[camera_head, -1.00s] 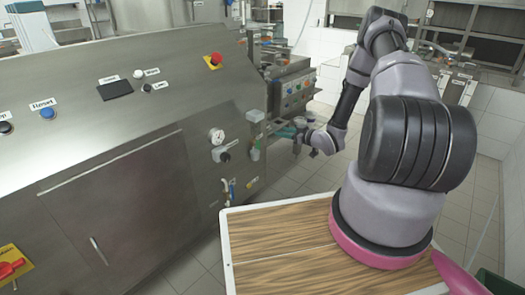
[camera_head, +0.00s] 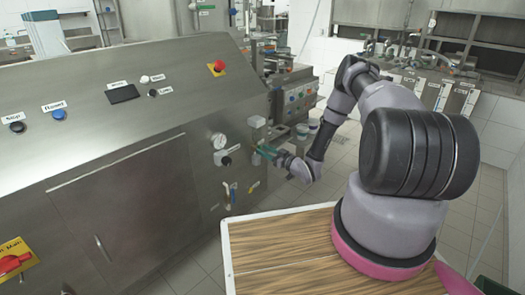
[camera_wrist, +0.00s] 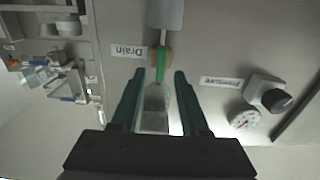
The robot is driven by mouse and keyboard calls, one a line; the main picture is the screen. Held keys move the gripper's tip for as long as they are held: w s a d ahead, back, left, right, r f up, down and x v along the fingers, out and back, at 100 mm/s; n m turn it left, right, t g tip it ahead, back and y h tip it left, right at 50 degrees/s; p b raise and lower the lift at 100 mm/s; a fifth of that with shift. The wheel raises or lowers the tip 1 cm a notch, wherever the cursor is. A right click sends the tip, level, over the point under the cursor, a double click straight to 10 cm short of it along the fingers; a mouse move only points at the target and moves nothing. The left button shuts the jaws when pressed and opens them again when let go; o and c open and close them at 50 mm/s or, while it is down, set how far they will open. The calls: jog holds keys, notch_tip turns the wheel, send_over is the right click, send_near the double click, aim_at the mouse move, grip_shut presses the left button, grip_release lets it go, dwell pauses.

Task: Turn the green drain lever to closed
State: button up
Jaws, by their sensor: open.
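The green drain lever (camera_wrist: 160,70) shows in the wrist view beside the "Drain" label (camera_wrist: 128,51), below a grey cylindrical fitting. It points roughly toward my gripper. My gripper (camera_wrist: 159,75) is open, with one teal finger on each side of the lever and visible gaps between. A pale block-like part lies between the fingers, below the lever. In the head view my gripper (camera_head: 262,149) is at the right end of the steel machine's front. The lever is too small there to make out clearly.
A pressure gauge (camera_wrist: 244,119) and a black knob (camera_wrist: 276,99) sit on the panel to the right in the wrist view. My wooden-topped base (camera_head: 285,250) stands close to the machine.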

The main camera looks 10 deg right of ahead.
jog(key=shift+x, duration=0.8)
grip_shut()
